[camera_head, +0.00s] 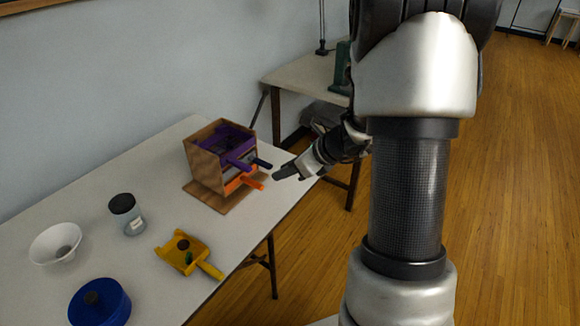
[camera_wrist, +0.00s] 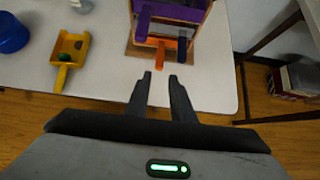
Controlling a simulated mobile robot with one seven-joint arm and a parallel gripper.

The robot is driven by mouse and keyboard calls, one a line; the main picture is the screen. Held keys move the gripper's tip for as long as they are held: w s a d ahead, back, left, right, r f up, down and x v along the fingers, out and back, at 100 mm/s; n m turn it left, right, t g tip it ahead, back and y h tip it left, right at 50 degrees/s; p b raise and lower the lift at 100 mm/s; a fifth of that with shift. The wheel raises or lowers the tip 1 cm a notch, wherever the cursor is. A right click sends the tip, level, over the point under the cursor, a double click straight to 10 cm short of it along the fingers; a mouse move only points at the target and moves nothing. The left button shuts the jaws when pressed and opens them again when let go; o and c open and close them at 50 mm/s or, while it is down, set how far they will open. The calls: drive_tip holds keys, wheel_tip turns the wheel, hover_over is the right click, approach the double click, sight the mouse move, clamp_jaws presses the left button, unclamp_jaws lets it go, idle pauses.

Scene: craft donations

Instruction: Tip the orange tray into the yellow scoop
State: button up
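The orange tray (camera_head: 232,184) sits low in a wooden rack (camera_head: 206,166) on the table, with its handle sticking out of the front. Its handle also shows in the wrist view (camera_wrist: 160,57); what the tray holds is hidden. The yellow scoop (camera_head: 170,253) lies on the table left of the rack, handle toward the front edge. It holds a brown piece and a green piece, and shows in the wrist view (camera_wrist: 61,77). My gripper (camera_wrist: 160,77) is open and empty, its fingertips just short of the orange handle and apart from it.
A purple tray (camera_head: 235,160) and a dark blue handle (camera_head: 262,163) stick out of the rack above the orange one. A dark-lidded jar (camera_head: 134,222), white bowl (camera_head: 45,250) and blue lidded pot (camera_head: 100,310) stand at the left. Bare table lies between scoop and rack.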

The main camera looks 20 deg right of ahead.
sight(257, 183)
drive_tip(key=b+x, duration=0.2)
drive_tip(key=x, duration=1.1)
drive_tip(key=shift+w+a+f+b, duration=0.2)
drive_tip(key=shift+b, duration=0.15)
drive_tip(key=c, duration=0.5)
drive_tip(key=shift+o, duration=1.4)
clamp_jaws()
drive_tip(key=shift+r, duration=0.1)
drive_tip(key=shift+r, duration=0.15)
drive_tip(key=shift+d, duration=0.1)
